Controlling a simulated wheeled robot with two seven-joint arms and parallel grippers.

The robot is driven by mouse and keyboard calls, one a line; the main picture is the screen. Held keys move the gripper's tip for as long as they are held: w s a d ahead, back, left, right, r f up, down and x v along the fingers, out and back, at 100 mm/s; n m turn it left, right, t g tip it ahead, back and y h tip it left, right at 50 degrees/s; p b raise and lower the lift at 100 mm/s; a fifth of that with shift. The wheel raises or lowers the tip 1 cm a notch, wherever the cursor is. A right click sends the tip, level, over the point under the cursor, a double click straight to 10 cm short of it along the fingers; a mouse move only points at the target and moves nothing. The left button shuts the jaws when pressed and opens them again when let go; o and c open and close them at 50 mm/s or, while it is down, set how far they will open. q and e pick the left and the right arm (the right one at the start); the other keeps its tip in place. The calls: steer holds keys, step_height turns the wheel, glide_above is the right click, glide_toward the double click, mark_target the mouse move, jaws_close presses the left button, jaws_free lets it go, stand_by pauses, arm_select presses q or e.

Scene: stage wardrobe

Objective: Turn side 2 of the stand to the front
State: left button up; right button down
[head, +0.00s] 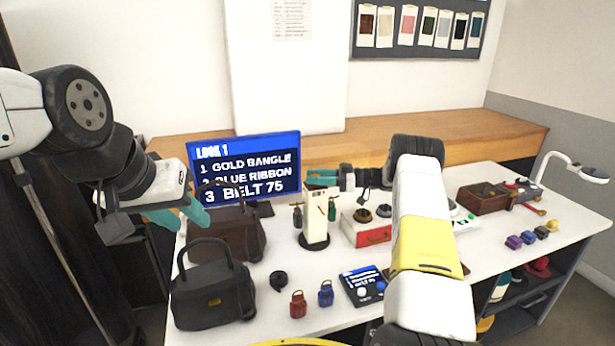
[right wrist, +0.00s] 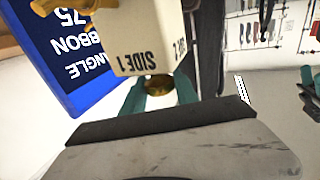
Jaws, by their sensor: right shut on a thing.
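The stand (head: 314,222) is a white upright block on a dark round base in the middle of the table. Small dark pieces hang at its left and right. In the right wrist view the stand (right wrist: 145,38) shows "SIDE 1" on one face and a partly visible marking on the neighbouring face. My right gripper (head: 322,179) is at the top of the stand, its teal fingers shut on the brass knob (right wrist: 158,86). My left gripper (head: 180,214) is open and empty, above the dark bags at the left. In the head view the stand's lettering cannot be read.
A blue screen (head: 245,165) stands behind the stand. Dark handbags (head: 212,296) are at left. A red-fronted box (head: 372,237) is close at right. Small red (head: 298,304) and blue (head: 326,293) pieces and a control pad (head: 362,286) lie in front.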

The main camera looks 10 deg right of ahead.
steer(key=c, duration=1)
jaws_free()
steer(key=shift+o, duration=0.2)
steer(key=s+d, duration=0.1)
steer(key=d, duration=0.6)
steer(key=shift+s+d, duration=0.25)
steer(key=shift+d, duration=0.05)
